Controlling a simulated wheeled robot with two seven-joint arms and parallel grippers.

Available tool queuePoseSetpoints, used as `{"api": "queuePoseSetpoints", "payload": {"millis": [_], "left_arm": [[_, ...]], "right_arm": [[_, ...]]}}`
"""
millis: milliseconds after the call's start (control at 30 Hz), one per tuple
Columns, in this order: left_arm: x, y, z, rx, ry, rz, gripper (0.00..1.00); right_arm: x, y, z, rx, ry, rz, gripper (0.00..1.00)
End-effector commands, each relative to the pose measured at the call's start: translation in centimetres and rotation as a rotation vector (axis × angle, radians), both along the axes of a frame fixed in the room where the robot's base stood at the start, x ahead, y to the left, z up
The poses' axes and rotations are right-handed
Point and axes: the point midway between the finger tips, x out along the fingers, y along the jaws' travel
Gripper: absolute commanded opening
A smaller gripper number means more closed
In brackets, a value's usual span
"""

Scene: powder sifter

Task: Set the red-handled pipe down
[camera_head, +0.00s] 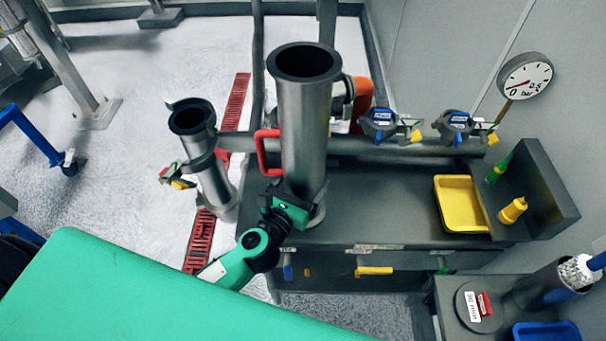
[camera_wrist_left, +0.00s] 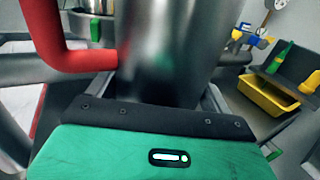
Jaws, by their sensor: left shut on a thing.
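The red-handled pipe (camera_head: 304,120) is a tall, wide grey metal tube with an open flanged top. It stands about upright at the front left of the dark bench (camera_head: 400,195). Its red handle (camera_head: 266,152) sticks out to the left. My left gripper (camera_head: 287,203) is shut on the pipe low down, near its bottom flange. In the left wrist view the pipe (camera_wrist_left: 165,50) fills the middle, with the red handle (camera_wrist_left: 85,60) at left; the fingertips are largely hidden. I cannot tell whether the flange touches the bench. My right gripper is not in view.
Another metal tube (camera_head: 205,155) stands to the left. The bench between pipe and tray is clear.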

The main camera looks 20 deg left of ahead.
Motion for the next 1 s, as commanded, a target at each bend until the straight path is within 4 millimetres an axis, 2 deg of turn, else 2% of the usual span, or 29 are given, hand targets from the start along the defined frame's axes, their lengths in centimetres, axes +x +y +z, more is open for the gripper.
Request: {"api": "queuePoseSetpoints", "payload": {"millis": [433, 467, 533, 833, 1000], "left_arm": [[0.0, -0.1, -0.5, -0.001, -0.006, -0.002, 0.15], [0.0, 0.0, -0.8, 0.0, 0.0, -0.001, 0.85], [0.0, 0.0, -0.8, 0.0, 0.0, -0.001, 0.99], [0.0, 0.0, -0.5, 0.0, -0.001, -0.002, 1.0], [-1.7, 0.2, -0.9, 0.0, 0.002, -0.002, 1.0]], "right_arm": [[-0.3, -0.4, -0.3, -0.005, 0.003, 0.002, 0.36], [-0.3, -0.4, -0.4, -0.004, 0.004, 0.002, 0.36], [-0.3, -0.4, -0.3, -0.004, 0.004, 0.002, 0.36], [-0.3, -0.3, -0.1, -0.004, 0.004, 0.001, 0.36], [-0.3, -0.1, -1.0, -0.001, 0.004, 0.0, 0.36]]}}
